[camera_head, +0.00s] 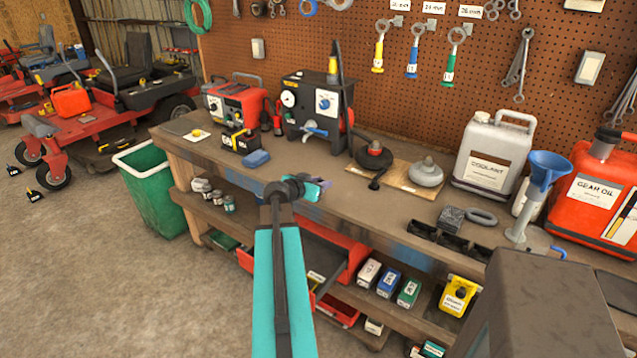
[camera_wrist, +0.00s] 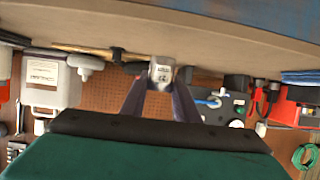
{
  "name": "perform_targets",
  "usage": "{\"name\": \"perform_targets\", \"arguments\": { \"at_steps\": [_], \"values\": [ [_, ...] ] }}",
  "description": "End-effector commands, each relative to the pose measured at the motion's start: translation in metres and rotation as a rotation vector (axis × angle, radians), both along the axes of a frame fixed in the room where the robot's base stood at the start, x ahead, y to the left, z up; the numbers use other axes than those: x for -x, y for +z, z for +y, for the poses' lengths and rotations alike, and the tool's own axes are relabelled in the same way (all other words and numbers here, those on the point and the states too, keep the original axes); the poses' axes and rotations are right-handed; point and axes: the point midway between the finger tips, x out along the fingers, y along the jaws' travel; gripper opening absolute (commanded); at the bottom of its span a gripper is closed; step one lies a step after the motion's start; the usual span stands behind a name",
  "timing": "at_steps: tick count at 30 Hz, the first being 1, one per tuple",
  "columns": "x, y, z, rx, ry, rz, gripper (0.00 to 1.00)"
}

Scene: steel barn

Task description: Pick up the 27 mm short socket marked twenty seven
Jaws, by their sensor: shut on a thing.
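My gripper (camera_head: 321,186) is raised over the front part of the workbench (camera_head: 420,224) in the head view, largely behind my own arm. In the wrist view my gripper (camera_wrist: 161,82) is shut on a small silver socket (camera_wrist: 162,70). The socket sits between the fingertips and carries dark markings that look like 27, though the print is small. In the wrist view the scene appears upside down, and the socket seems clear of the bench. In the head view I cannot make out the socket clearly.
An open red drawer (camera_head: 320,262) juts out below. A green bin (camera_head: 152,190) stands left.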

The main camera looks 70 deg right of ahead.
Motion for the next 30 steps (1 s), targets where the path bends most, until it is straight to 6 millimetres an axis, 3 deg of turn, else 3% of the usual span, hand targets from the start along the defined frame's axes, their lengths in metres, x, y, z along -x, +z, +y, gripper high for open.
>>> {"name": "perform_targets", "arguments": {
  "at_steps": [6, 17, 30],
  "values": [
    [0.014, 0.002, 0.025, 0.001, 0.001, -0.001, 0.02],
    [0.027, 0.005, 0.05, 0.001, 0.0, 0.0, 0.02],
    [0.028, 0.011, 0.05, 0.002, -0.007, 0.004, 0.02]
  ]
}}
